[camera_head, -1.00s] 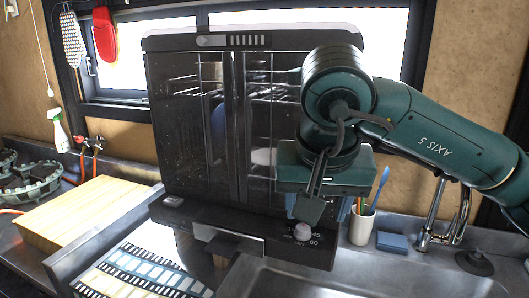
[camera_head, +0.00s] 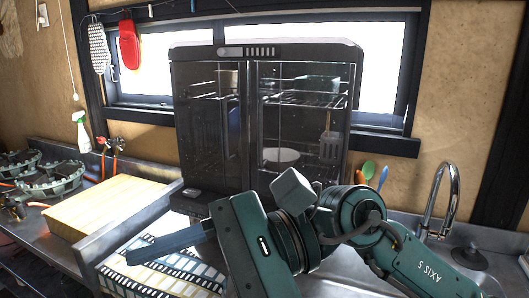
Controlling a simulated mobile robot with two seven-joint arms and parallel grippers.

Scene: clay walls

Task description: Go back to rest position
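My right arm comes in from the lower right, and its green gripper (camera_head: 172,242) points left, low in front of the cabinet. One dark finger shows over the patterned mat; the other finger is not visible, so I cannot tell how wide the gripper is. I see nothing held in it. My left gripper is not in view. The dark glass-fronted cabinet (camera_head: 212,140) stands at the back with its doors shut. Racks, a white bowl (camera_head: 281,155) and a spatula (camera_head: 329,148) show through the glass.
A wooden board (camera_head: 100,207) lies on the left counter, near a spray bottle (camera_head: 81,132) and a stove burner (camera_head: 50,180). The film-strip mat (camera_head: 150,282) lies below the gripper. A sink tap (camera_head: 440,200) stands at the right, close behind my arm.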

